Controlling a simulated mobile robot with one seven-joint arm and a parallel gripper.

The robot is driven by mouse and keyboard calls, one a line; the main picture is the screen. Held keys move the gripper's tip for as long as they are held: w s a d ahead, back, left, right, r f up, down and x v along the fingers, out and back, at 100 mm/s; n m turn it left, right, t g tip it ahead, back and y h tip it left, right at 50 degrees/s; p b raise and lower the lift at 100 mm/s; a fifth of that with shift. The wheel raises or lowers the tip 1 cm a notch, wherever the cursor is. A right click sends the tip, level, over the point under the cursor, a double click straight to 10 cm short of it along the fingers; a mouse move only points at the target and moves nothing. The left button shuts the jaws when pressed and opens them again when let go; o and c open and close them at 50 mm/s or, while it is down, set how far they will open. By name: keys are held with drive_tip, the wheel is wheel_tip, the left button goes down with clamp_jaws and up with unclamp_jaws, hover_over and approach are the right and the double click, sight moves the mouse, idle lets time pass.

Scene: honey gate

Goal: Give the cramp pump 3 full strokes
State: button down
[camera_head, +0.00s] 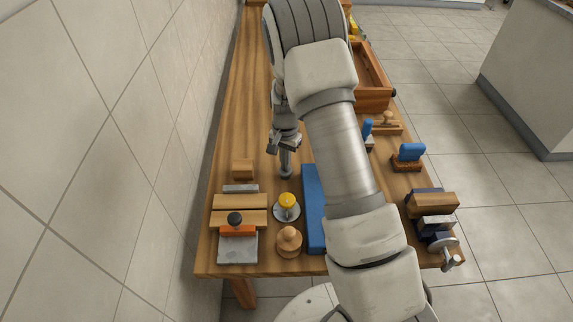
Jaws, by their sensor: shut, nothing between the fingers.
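My gripper (286,172) is shut and empty, pointing down over the bench, a little beyond a yellow knob (287,200) on a round metal base. I cannot tell for sure which fixture is the cramp pump. The yellow-knobbed piece stands upright, apart from my gripper in the picture. My arm covers the middle right of the bench.
The wooden bench (247,100) runs along a tiled wall at left. A turned wooden knob (289,241) and a long blue bar (313,210) lie close by. A vise (432,215), a blue-topped brush (409,152) and a wooden box (373,90) stand at right. The far left bench is clear.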

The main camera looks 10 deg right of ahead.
drive_tip(key=shift+r, duration=0.15)
drive_tip(key=shift+r+p, duration=1.3)
drive_tip(key=shift+r, duration=0.35)
drive_tip(key=shift+f, duration=0.2)
drive_tip(key=shift+f+b, duration=1.05)
drive_tip(key=shift+f, duration=0.45)
drive_tip(key=shift+r+p, duration=1.25)
drive_tip(key=shift+r, duration=0.45)
drive_tip(key=shift+r+p, duration=1.75)
drive_tip(key=shift+r, duration=0.75)
